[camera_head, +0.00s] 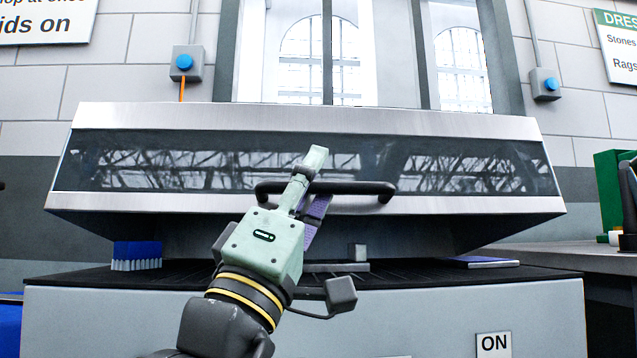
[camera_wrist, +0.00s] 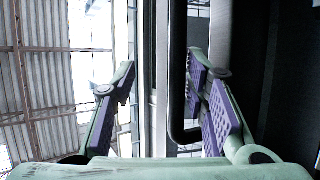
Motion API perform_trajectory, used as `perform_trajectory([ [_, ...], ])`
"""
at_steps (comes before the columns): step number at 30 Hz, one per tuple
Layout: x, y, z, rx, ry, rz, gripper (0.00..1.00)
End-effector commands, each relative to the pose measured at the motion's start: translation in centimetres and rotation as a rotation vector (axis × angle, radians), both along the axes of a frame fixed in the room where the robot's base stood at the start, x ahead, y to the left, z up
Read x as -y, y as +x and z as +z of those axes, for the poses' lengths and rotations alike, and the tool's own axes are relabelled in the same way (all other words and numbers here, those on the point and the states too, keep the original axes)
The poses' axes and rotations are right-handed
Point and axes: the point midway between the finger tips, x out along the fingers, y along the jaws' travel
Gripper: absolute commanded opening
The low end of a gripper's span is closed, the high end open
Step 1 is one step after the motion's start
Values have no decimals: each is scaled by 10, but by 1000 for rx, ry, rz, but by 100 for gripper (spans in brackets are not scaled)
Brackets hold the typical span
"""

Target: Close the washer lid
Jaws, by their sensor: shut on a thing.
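The washer lid (camera_head: 300,118) is a wide steel hood with a dark glass window, standing partly raised over the washer's base (camera_head: 130,310). A dark gap shows below its lower edge. Its black bar handle (camera_head: 350,187) runs along the lower front. In the wrist view the fingers (camera_wrist: 160,75) stand apart on either side of the handle (camera_wrist: 177,80) and lid edge. The exact contact of the pads is hard to make out.
Under the lid are a blue bristled block (camera_head: 137,255), a small grey block (camera_head: 357,252) and a flat blue piece (camera_head: 480,262). An ON sign (camera_head: 493,344) is on the base's front. A side counter with a green box (camera_head: 606,190) stands at right.

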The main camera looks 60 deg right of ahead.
Motion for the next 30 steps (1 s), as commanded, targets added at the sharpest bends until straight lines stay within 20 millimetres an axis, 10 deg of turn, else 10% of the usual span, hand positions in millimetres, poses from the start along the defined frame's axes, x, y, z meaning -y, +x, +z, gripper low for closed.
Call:
perform_trajectory([
  [30, -47, -3, -48, 8, -21, 1, 21],
])
